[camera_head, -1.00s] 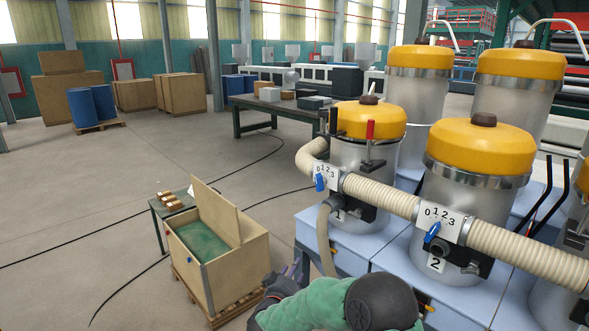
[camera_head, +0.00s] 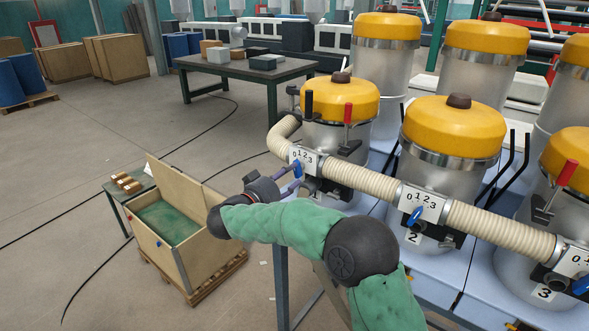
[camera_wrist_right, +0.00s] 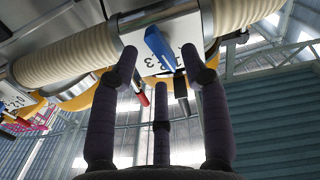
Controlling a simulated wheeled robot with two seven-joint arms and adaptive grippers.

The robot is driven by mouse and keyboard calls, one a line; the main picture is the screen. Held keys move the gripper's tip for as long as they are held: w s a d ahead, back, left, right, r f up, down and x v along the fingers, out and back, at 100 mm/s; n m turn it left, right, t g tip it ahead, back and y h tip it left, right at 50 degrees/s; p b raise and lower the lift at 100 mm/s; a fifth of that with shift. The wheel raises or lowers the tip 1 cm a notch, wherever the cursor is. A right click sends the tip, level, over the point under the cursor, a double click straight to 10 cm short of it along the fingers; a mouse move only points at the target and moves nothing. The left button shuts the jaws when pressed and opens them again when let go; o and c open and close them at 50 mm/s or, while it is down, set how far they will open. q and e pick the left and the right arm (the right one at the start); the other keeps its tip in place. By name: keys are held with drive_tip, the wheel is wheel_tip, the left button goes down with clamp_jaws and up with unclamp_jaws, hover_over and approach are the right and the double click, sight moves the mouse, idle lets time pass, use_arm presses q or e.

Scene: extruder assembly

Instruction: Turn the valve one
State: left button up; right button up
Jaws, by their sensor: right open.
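In the right wrist view, the blue handle (camera_wrist_right: 161,46) hangs from the plate just beyond and between the two upper fingertips of my open right gripper (camera_wrist_right: 158,65). I cannot tell if a finger touches it. My left gripper is out of view.
Valve two (camera_head: 416,216) and a third blue-handled valve (camera_head: 582,285) sit further right along the ribbed hose (camera_head: 362,180). An open wooden crate (camera_head: 208,250) stands on a pallet at the left. The floor beyond it is mostly clear.

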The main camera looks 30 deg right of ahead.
sight(296, 171)
drive_tip(key=x, duration=0.3)
drive_tip(key=shift+s, duration=0.1)
drive_tip(key=shift+d, duration=0.25)
clamp_jaws()
